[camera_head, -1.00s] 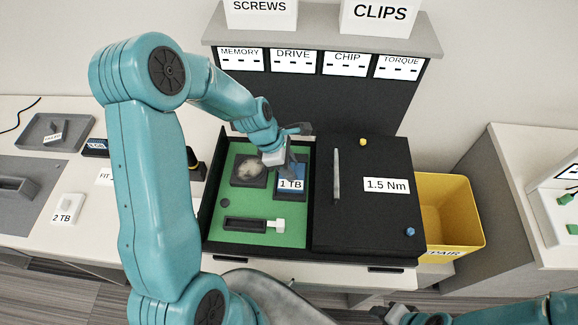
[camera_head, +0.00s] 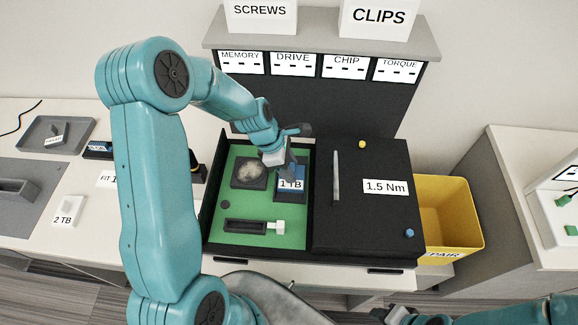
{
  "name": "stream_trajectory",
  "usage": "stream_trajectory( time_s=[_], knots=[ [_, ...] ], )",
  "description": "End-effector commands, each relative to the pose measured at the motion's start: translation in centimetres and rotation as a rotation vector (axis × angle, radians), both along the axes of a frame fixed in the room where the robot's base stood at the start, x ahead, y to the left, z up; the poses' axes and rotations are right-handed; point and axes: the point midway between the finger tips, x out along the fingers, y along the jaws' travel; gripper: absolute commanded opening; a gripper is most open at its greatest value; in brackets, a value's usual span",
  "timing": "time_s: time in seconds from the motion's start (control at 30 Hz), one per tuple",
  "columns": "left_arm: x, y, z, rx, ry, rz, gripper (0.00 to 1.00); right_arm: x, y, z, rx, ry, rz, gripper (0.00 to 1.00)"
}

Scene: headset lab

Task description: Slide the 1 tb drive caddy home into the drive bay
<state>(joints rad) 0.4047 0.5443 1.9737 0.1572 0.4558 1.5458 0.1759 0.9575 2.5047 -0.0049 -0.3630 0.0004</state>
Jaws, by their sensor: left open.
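The 1 TB drive caddy (camera_head: 290,194) is a blue block with a white "1 TB" label, on the right part of the green mat (camera_head: 225,180) in the black tray. My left gripper (camera_head: 289,170) is open, right over the caddy's far part, and one finger covers part of the label. I cannot tell whether the fingers touch the caddy. A dark slotted block (camera_head: 245,226) with a white end piece lies at the mat's front; I cannot tell whether it is the drive bay. My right gripper (camera_head: 405,315) shows only partly at the bottom edge.
A dark square block with a round pale top (camera_head: 249,172) sits left of the caddy. A black panel labelled 1.5 Nm (camera_head: 360,220) adjoins the tray on the right. A yellow bin (camera_head: 455,205) stands beyond it. A white 2 TB piece (camera_head: 69,210) lies on the left table.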

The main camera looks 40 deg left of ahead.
Motion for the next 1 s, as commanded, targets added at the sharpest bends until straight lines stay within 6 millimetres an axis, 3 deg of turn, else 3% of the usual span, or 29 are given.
stream_trajectory(
  time_s=[0.03,0.33,0.7,1.0],
  knots=[
    [0.8,0.6,0.3,0.015,-0.026,0.01,0.68,0.0,0.0,0.0,0.0,0.0,0.0,0.43],
    [0.7,0.7,0.7,0.015,-0.027,0.009,0.68,0.0,0.0,0.4,0.0,0.0,0.0,0.43],
    [-0.4,1.9,6.2,0.008,-0.013,-0.006,0.68,0.0,0.0,5.1,0.0,0.0,0.0,0.43],
    [-1.0,2.5,7.6,0.003,-0.006,-0.016,0.68,0.0,0.0,4.8,0.0,0.0,0.0,0.43]
  ],
)
